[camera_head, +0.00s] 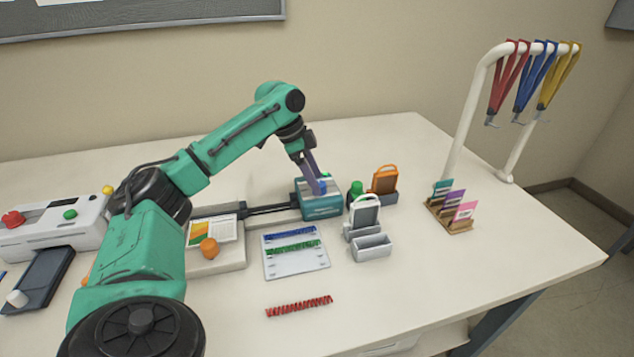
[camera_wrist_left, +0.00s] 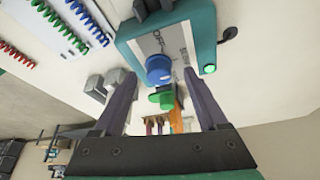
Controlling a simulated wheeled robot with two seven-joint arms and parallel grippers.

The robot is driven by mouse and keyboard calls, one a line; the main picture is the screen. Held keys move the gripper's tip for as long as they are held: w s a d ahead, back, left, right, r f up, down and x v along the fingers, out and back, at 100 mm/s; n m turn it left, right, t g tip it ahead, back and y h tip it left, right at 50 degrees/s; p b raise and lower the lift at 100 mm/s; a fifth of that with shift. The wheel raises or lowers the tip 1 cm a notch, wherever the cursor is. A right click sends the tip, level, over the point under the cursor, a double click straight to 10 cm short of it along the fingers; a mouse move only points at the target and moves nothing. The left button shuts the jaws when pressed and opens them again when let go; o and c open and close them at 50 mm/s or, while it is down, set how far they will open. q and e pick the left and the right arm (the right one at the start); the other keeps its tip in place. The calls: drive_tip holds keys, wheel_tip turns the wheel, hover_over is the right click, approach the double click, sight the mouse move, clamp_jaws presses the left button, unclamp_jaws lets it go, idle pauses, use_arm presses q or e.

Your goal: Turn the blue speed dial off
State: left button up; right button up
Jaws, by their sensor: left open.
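The blue speed dial (camera_head: 322,187) sits on a teal box (camera_head: 322,210). In the left wrist view the dial (camera_wrist_left: 158,68) is on the pale label plate of the box (camera_wrist_left: 127,45), which bears printed lettering, partly too small to read. Which mark the dial points to I cannot tell. My left gripper (camera_head: 318,184) reaches down over the box. In the left wrist view its two fingers (camera_wrist_left: 157,80) are spread, one to each side of the dial in the picture, with nothing between them. Whether they touch the dial I cannot tell. My right gripper is not in view.
A lit green lamp (camera_wrist_left: 209,69) is on the box beside the dial. A lanyard rack (camera_head: 478,95) stands further right. The front right table is clear.

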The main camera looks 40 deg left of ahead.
use_arm(q)
drive_tip(key=shift+w+d+f, duration=0.1)
drive_tip(key=shift+d+f, duration=0.15)
drive_tip(key=shift+f, duration=0.35)
clamp_jaws()
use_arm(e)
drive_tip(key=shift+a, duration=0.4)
